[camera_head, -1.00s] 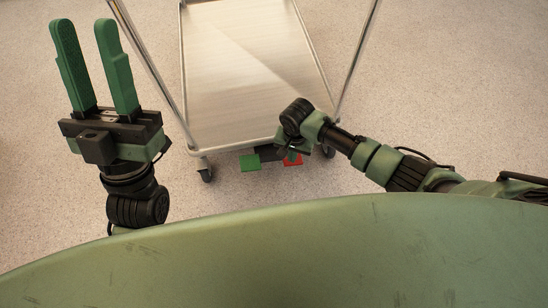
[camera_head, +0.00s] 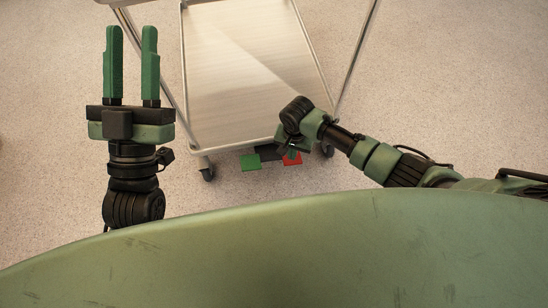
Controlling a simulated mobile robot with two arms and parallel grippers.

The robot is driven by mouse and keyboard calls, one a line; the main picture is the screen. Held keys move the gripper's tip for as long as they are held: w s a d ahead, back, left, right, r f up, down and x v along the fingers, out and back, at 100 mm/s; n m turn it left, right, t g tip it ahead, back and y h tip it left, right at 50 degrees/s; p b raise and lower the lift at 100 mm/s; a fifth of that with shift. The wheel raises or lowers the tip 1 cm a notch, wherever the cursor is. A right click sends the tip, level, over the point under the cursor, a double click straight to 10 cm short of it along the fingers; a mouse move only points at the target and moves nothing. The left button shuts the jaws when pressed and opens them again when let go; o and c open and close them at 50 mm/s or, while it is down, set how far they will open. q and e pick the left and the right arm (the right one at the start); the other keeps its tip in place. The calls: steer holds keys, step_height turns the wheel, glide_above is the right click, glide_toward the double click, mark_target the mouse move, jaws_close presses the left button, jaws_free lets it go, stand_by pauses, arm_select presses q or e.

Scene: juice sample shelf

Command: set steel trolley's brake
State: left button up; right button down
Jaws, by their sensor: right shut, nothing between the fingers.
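The steel trolley (camera_head: 245,75) stands in front of me, its lower shelf and thin uprights in view. At its near edge, low down, is the brake bar with a green pedal (camera_head: 250,162) on the left and a red pedal (camera_head: 291,159) on the right. My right gripper (camera_head: 291,153) points down over the red pedal and partly hides it; I cannot tell whether it touches. Its fingers are shut and empty. My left gripper (camera_head: 131,65) is raised left of the trolley, its two green fingers apart and nothing between them.
Castors show at the near corners, the left one (camera_head: 208,172) clearly. Speckled floor (camera_head: 440,80) is clear on both sides of the trolley. My own green body fills the bottom of the view.

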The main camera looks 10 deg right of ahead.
arm_select(q)
steer(key=w+f+g+y+p, duration=0.1)
steer(key=w+f+g, duration=0.2)
steer(key=f, duration=0.4)
steer(key=shift+w+f+g+y+p, duration=0.15)
steer(key=shift+f+g+y+p, duration=0.2)
steer(key=shift+g, duration=0.55)
steer(key=shift+a+r, duration=0.1)
